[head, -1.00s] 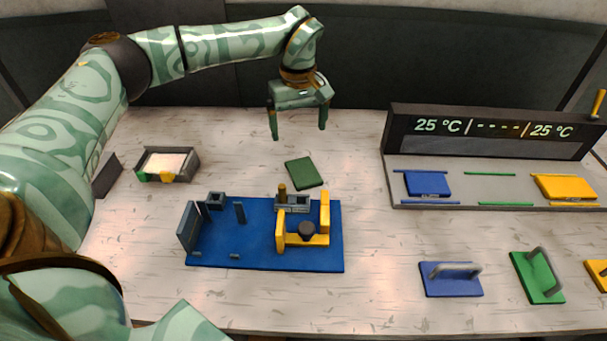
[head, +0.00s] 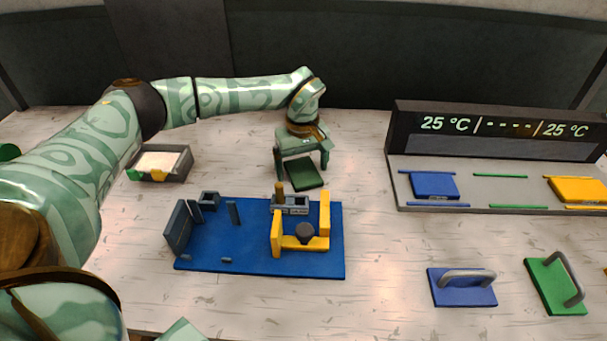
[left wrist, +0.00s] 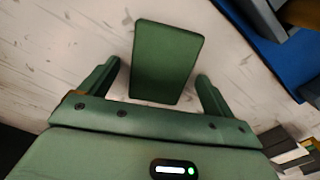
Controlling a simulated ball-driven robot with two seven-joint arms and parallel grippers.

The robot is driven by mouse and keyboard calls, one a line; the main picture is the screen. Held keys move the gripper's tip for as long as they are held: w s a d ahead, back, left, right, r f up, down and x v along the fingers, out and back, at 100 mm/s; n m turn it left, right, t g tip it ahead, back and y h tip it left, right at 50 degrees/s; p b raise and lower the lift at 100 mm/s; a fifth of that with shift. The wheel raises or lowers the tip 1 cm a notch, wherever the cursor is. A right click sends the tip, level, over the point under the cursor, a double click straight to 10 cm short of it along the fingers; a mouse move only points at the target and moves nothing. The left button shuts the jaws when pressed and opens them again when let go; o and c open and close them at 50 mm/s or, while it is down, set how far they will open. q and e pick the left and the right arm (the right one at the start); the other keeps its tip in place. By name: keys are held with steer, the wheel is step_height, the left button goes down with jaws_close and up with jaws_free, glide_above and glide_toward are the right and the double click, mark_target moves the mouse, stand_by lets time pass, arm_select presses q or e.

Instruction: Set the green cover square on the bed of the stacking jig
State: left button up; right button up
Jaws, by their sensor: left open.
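The green cover (head: 305,174) is a dark green flat rectangle lying on the table behind the jig. It also shows in the left wrist view (left wrist: 166,60), between and beyond my fingers. My left gripper (head: 303,170) is open and empty, low over the cover, with one finger toward each side of it; I cannot tell the exact height. The stacking jig (head: 240,256) has a blue base with grey upright plates at its left and a yellow bracket with a dark knob at its right. My right gripper is not in view.
A grey tray (head: 183,174) with pale contents stands at the back left. At the right is a display station (head: 490,190) holding a blue plate (head: 434,184) and a yellow plate (head: 580,189). A blue handled block (head: 450,290) and a green handled block (head: 550,290) lie at front right.

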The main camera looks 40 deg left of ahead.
arm_select(q)
steer(key=c, duration=1.2)
steer(key=shift+o, duration=0.2)
steer(key=shift+r, duration=0.1)
